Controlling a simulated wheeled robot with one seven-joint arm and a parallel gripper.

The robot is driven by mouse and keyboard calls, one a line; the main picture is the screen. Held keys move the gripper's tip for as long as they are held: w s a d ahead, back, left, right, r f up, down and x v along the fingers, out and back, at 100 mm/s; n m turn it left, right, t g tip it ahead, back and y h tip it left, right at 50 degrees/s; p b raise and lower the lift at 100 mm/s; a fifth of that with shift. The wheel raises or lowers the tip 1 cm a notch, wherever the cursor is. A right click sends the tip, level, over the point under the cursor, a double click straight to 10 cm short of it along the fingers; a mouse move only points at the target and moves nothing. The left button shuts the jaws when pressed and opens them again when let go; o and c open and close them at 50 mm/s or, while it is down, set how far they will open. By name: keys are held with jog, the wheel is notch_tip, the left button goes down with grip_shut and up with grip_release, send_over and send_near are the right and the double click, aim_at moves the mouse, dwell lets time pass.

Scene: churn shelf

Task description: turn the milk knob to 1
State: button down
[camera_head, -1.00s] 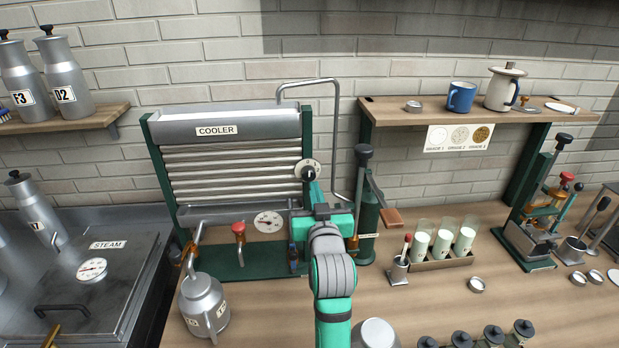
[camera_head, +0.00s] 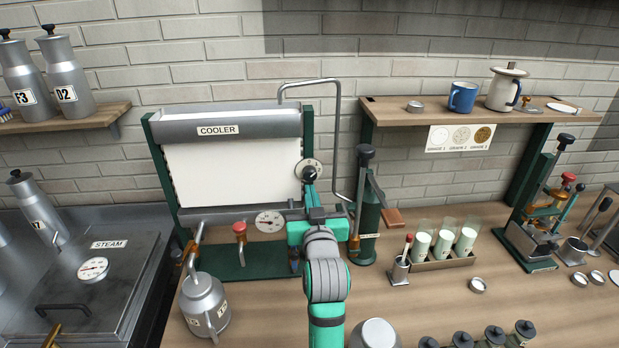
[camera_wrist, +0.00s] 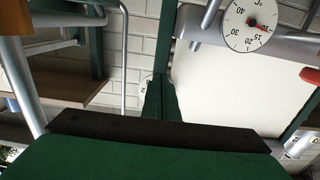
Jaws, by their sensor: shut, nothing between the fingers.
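The milk knob (camera_head: 309,174) is a black knob on a round white dial at the right post of the cooler (camera_head: 218,130). My gripper (camera_head: 311,192) is shut and empty, with its tips just below and at the knob. I cannot tell whether they touch it. In the wrist view my gripper (camera_wrist: 160,98) points toward the dial (camera_wrist: 147,81), which is mostly hidden behind the fingers. The dial numbers and the knob's setting are not readable. A white sheet of milk (camera_head: 230,174) covers the cooler's front.
A bent pipe (camera_head: 338,130) rises right of the knob. A thermometer gauge (camera_head: 269,221) and a red-handled tap (camera_head: 240,235) sit below the cooler. A green pump cylinder (camera_head: 369,215) stands close at the right. A milk can (camera_head: 205,303) stands at the front left.

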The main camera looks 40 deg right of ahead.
jog(key=v, duration=0.6)
dwell(0.7)
